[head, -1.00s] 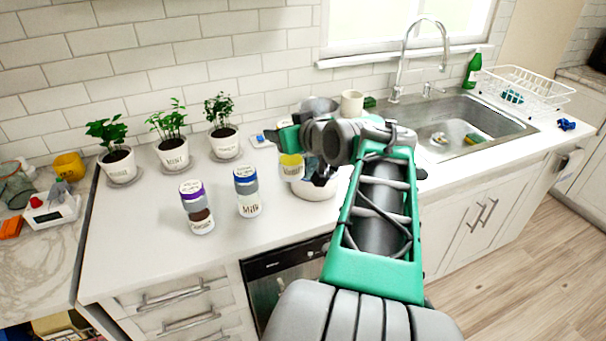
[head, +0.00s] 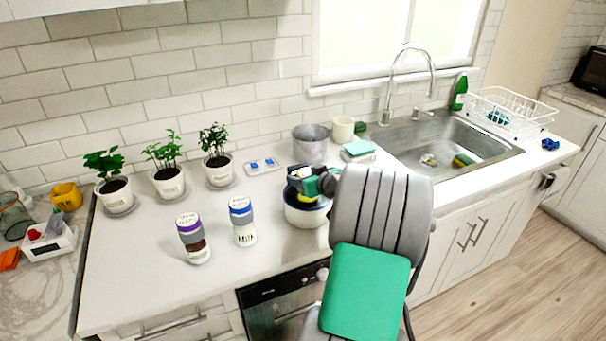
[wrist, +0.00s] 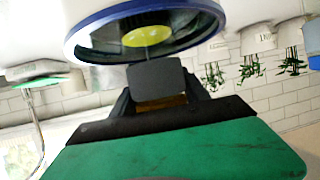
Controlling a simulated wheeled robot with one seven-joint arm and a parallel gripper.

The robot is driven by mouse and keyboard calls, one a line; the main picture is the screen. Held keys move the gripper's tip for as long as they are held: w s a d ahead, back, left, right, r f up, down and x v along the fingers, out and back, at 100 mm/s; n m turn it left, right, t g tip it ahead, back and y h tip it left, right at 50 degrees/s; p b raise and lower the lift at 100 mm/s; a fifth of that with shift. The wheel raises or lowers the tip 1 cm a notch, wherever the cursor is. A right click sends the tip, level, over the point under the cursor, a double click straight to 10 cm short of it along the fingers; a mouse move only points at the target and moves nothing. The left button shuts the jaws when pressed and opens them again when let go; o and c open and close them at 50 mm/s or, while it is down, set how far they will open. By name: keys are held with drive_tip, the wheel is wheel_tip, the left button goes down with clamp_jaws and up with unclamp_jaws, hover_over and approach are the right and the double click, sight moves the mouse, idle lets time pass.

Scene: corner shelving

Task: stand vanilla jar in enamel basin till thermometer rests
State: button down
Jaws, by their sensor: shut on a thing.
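The white enamel basin (head: 305,216) with a dark blue rim stands on the counter, and its rim also fills the top of the wrist view (wrist: 190,48). My gripper (head: 308,186) is over the basin, shut on the vanilla jar, which is mostly hidden by the fingers (wrist: 155,85) and rim. A yellow-green patch (wrist: 150,36) shows inside the rim in the wrist view; I cannot tell whether it is part of the jar. Whether the jar touches the basin floor is hidden. I cannot make out a thermometer.
A purple-lidded jar (head: 193,238) and a blue-lidded milk jar (head: 243,222) stand left of the basin. A grey metal pot (head: 310,146) and cream cup (head: 342,129) stand behind it. Potted plants (head: 168,180) line the wall. The sink (head: 440,150) is right. The front left counter is clear.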

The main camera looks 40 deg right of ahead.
drive_tip(key=shift+f+b, duration=0.25)
drive_tip(key=shift+b, duration=0.05)
drive_tip(key=c, duration=0.6)
unclamp_jaws()
drive_tip(key=shift+o, duration=0.2)
drive_tip(key=b+v, duration=0.1)
drive_tip(key=v, duration=1.1)
drive_tip(key=shift+b, duration=0.4)
drive_tip(key=shift+s, duration=0.1)
